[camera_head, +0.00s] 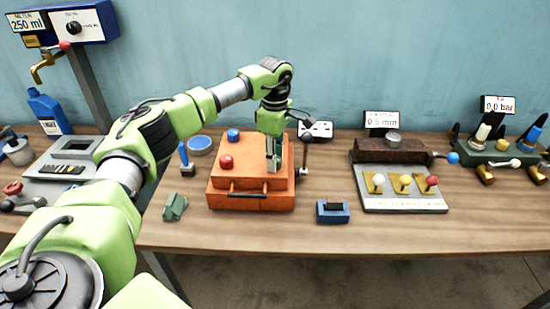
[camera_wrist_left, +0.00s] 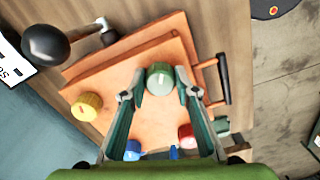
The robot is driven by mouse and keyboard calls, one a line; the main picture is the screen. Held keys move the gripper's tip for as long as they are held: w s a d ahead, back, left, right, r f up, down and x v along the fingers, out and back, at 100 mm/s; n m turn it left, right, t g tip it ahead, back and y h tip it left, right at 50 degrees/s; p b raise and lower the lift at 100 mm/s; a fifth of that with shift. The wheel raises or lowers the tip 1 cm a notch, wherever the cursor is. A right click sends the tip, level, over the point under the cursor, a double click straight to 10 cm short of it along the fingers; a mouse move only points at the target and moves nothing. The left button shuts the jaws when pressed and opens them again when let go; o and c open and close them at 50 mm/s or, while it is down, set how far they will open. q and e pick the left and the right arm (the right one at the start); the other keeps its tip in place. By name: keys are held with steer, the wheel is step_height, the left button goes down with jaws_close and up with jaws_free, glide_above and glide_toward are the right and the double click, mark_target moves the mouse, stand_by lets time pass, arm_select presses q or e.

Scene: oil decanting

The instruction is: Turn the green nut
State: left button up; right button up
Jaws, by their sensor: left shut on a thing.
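The green nut (camera_wrist_left: 160,76) is a round grey-green knob with a pale mark on top. It sits on the orange box (camera_wrist_left: 130,65) in the left wrist view, between the fingertips of my left gripper (camera_wrist_left: 159,94), which is shut on it. In the head view my left gripper (camera_head: 273,164) points straight down onto the right part of the orange box (camera_head: 250,203), and the nut is hidden there. My right gripper is in neither view.
A red knob (camera_head: 226,161) and a blue knob (camera_head: 233,135) stand left of my gripper. A yellow knob (camera_wrist_left: 86,106) shows in the left wrist view. A black-knobbed lever (camera_wrist_left: 46,45) stands beside the box. A small blue block (camera_head: 332,211) lies to the right.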

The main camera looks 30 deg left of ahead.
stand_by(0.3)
arm_select(q)
steer(key=o, duration=1.1)
step_height(320, 180, up, 12)
